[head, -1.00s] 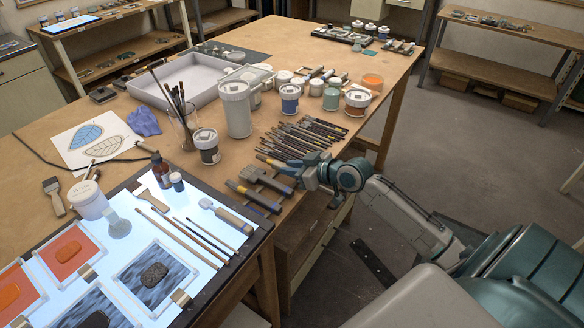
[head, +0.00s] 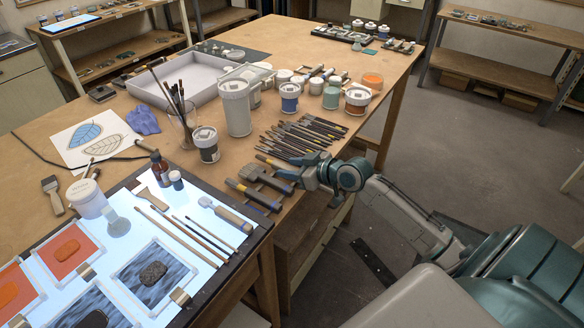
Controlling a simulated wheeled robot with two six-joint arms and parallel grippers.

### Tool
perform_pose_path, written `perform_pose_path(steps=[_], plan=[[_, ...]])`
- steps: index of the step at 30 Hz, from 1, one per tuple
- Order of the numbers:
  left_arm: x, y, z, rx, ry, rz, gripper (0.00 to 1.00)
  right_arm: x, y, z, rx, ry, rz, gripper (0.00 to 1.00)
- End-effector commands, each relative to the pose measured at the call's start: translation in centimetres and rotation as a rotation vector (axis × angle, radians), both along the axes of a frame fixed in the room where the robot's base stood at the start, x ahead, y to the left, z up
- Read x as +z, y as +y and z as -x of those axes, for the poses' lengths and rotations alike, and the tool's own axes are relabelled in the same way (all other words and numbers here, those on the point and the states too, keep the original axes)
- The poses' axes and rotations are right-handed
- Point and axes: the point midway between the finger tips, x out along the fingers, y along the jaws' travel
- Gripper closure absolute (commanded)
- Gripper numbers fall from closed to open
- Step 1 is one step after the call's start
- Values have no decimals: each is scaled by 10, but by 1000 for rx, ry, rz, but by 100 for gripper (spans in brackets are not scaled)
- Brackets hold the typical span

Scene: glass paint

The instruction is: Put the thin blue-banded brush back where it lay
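My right gripper (head: 272,172) reaches in from the right, low over the table's front edge, at the near end of a row of thin brushes (head: 305,136). Its fingers point left and lie among dark-handled tools, so I cannot tell whether they are open or shut on something. Thick-handled brushes with yellow and blue parts (head: 253,195) lie just left of and below the fingers. I cannot single out the thin blue-banded brush at this size. Several thin brushes also lie on the light panel (head: 205,238). My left gripper is not in view.
Paint jars (head: 290,98) and a tall grey canister (head: 236,108) stand behind the brush row. A glass with upright brushes (head: 183,128) stands to the left. A grey tray (head: 187,77) lies behind.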

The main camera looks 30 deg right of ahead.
Motion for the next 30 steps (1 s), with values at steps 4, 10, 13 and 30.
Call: perform_pose_path(steps=[4, 10, 13, 30], plan=[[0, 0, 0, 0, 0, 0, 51, 0, 0, 0, 0, 0, 0, 55], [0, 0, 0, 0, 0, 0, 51, 0, -1, 1, 0, 1, 1, 55], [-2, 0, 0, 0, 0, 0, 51, 1, -4, 6, -1, 2, 3, 55], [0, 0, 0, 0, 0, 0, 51, 28, -27, 62, -1, 4, 9, 55]])
